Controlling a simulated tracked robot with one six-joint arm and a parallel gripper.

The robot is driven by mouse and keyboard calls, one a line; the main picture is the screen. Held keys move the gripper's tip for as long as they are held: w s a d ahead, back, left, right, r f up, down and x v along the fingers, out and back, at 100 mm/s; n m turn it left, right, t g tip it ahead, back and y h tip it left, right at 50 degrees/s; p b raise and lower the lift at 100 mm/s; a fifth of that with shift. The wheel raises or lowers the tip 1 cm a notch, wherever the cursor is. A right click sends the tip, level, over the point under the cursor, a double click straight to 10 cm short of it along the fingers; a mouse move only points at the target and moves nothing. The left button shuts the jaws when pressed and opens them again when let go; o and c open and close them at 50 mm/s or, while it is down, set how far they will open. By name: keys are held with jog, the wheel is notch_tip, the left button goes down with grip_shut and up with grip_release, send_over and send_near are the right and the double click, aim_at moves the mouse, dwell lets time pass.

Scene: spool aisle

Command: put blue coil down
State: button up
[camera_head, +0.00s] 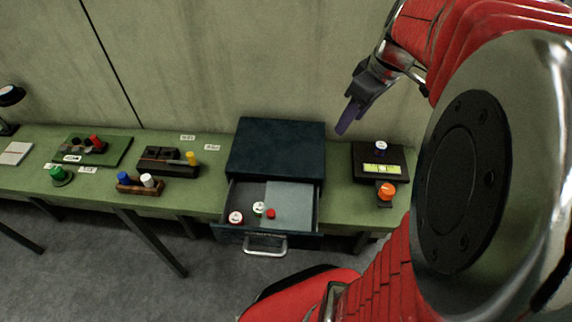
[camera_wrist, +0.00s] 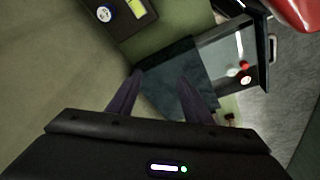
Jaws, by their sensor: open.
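Another blue coil (camera_head: 123,178) sits in the wooden rack (camera_head: 140,188) on the left, beside a white one. My gripper (camera_head: 346,118) is in the air above the bench, up and left of the scale. In the wrist view, my gripper's two fingers (camera_wrist: 160,76) are apart with nothing held between them. The fingers point over the dark cabinet (camera_wrist: 170,63).
The dark cabinet's drawer (camera_head: 220,213) is open and holds red and white coils. An orange coil (camera_head: 387,191) stands in front of the scale. A dark rack (camera_head: 168,167) with a yellow coil, a green coil (camera_head: 58,174) and a green tray (camera_head: 118,152) are on the left.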

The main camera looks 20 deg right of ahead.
jog(key=s+a+m+t, duration=0.1)
jog(key=s+a, duration=0.2)
jog(key=a, duration=0.3)
jog(key=s+a+m, duration=0.2)
jog(key=s+a, duration=0.1)
jog(key=a, duration=0.4)
jog(key=s+a+r+m+t+h, duration=0.1)
jog(key=s+a, duration=0.1)
jog(key=a, duration=0.5)
jog(key=shift+s+t, duration=0.3)
jog(key=shift+s, duration=0.1)
jog(key=shift+c, duration=0.5)
